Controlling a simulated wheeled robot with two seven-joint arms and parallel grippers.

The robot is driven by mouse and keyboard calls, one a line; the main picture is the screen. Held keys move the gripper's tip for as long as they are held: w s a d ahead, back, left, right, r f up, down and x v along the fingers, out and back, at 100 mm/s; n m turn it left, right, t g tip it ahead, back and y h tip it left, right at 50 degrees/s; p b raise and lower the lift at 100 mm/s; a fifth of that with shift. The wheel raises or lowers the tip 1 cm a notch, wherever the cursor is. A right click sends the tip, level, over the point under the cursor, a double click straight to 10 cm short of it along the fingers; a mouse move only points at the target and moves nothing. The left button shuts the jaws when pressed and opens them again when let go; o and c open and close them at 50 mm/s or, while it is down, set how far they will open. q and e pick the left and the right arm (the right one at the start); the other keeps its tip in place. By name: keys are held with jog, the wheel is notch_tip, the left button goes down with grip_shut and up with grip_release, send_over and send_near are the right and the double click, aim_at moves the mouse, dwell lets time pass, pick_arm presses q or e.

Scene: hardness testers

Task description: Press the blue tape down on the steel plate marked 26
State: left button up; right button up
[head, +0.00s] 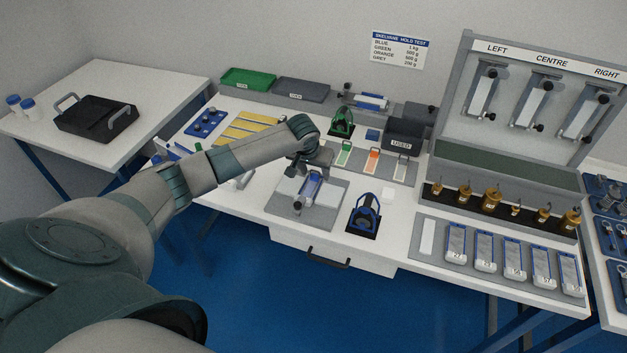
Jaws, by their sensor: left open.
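A steel plate (312,190) with blue along its edges lies on a grey fixture (333,211) at the front middle of the bench. Its number cannot be read, and my gripper hides part of it. My left gripper (306,173) reaches in from the left and points down just above this plate. Its jaws are open; whether they touch the plate cannot be told. A blue tape dispenser (364,214) stands on a dark base right of the fixture. My right gripper is not in view.
Several numbered steel plates (486,250) lie in a grey tray at front right. Brass weights (492,196) stand below the LEFT, CENTRE, RIGHT panel (540,90). A green dispenser (341,122), coloured strips and a USED bin (403,138) are behind my gripper.

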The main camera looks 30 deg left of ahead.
aim_at(307, 194)
pick_arm(q)
jog(key=b+v, duration=0.3)
jog(key=v, duration=1.4)
jog(key=shift+s, duration=0.1)
